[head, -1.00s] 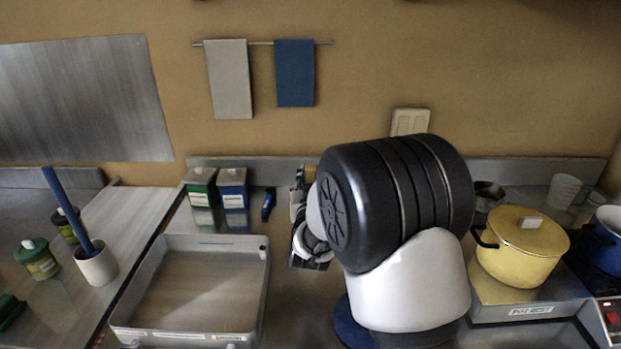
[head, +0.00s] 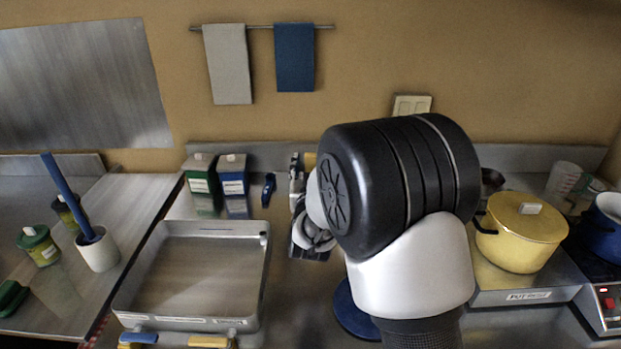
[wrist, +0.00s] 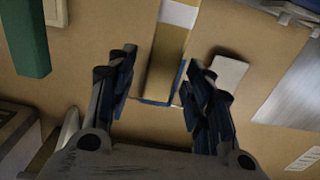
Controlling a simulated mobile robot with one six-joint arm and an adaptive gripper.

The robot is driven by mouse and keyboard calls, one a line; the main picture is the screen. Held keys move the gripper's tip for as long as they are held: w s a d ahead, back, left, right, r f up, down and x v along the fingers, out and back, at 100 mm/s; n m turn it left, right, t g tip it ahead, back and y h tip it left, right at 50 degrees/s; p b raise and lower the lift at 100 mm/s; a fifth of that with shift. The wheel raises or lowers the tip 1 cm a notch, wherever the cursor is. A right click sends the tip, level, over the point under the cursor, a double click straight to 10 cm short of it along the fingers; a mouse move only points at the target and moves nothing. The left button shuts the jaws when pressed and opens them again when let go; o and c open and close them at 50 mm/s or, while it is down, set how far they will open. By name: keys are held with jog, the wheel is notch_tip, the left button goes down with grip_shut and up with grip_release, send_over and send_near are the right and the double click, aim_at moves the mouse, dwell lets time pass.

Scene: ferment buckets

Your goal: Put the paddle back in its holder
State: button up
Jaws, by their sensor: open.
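A long blue stick (head: 67,193), which looks like the paddle, leans to the left in a white cup-like holder (head: 98,252) at the left of the head view. Its lower end is hidden inside the cup. My gripper (head: 298,178) is well to the right of them, near the back of the counter and partly hidden behind my arm. In the wrist view my gripper (wrist: 160,80) has its fingers spread. A tan strip with a white band (wrist: 168,55) shows between them; I cannot tell its distance. Neither stick nor cup can be made out there.
A shallow grey tray (head: 262,285) lies between the cup and my arm. Green (head: 201,178) and blue (head: 233,180) boxes stand behind it. Green-lidded jars (head: 40,246) stand beside the cup. A yellow pot (head: 522,238) is at right.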

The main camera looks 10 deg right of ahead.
jog(key=s+a, duration=0.2)
jog(key=s, duration=0.8)
jog(key=shift+s, duration=0.25)
jog(key=shift+r, duration=0.1)
jog(key=s+d+n+g+y, duration=0.2)
jog(key=s+g, duration=1.1)
jog(key=s, duration=2)
jog(key=shift+d+f+y, duration=0.2)
jog(key=shift+f+y, duration=0.2)
jog(key=shift+y, duration=0.3)
jog(key=shift+c, duration=0.4)
